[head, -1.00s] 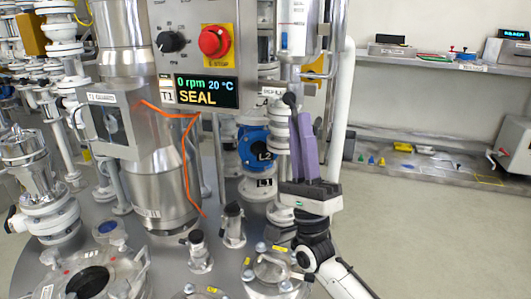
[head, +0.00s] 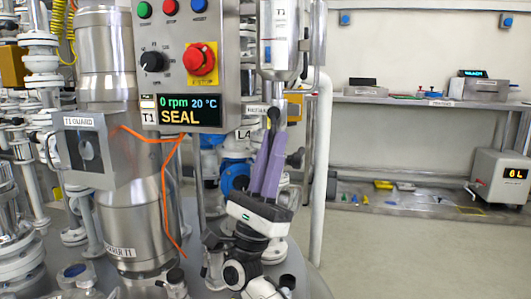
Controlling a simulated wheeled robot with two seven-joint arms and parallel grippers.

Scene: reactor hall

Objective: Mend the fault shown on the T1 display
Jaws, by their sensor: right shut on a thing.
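The T1 display (head: 188,111) on the grey control box reads 0 rpm, 20 °C and SEAL. My right gripper (head: 272,133) has purple fingers pointing up, close together. They are shut on a small black-ended handle (head: 273,114) below the metal seal vessel (head: 280,45) marked T1. A small label (head: 257,110) sits beside the handle, too small to read surely. The T1 guard (head: 85,142) is a grey box on the steel stirrer column (head: 115,205), with an orange cord (head: 165,195) hanging beside it. My left gripper is not in view.
The control box carries a red stop button (head: 201,60), a black knob (head: 153,61) and several coloured buttons. A white pipe (head: 321,170) stands right of my gripper. Shelves (head: 420,103) line the back wall; a grey box (head: 500,176) reads 6 L. Floor at right is clear.

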